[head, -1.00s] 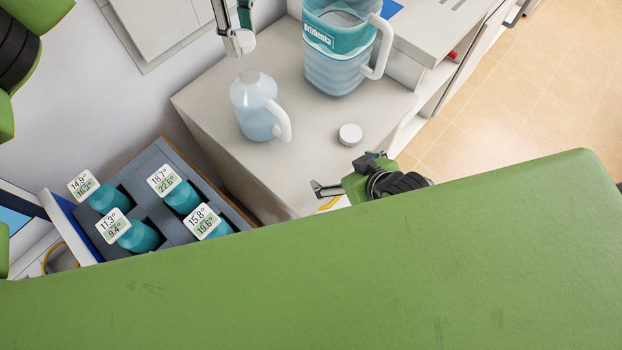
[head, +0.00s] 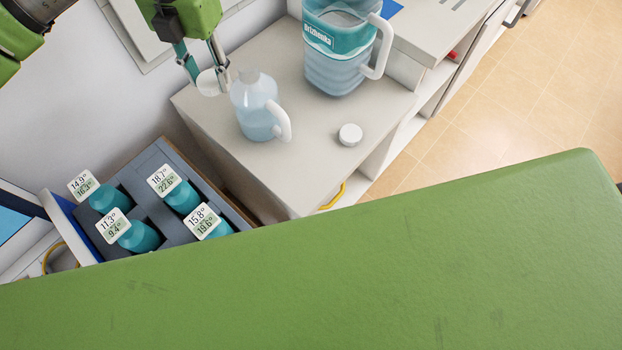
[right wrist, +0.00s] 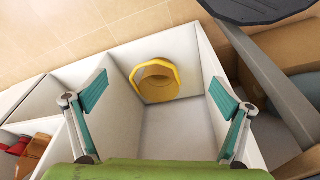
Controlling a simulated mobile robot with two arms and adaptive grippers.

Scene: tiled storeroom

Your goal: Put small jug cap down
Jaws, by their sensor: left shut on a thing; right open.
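The small jug (head: 254,108) is translucent, with pale blue liquid, and stands upright on the grey cabinet top. My left gripper (head: 211,80) is shut on a round white cap, the small jug cap (head: 208,84). It holds the cap just left of the jug's neck, near the left edge of the cabinet top; its height above the top is hard to tell. My right gripper (right wrist: 160,95) is open and empty in the right wrist view, and out of sight in the head view.
A large jug (head: 338,60) stands behind right, and another white cap (head: 350,135) lies on the cabinet top (head: 310,170). A crate (head: 160,157) of teal bottles is lower left. In the right wrist view, a yellow object (right wrist: 156,81) sits in a white compartment.

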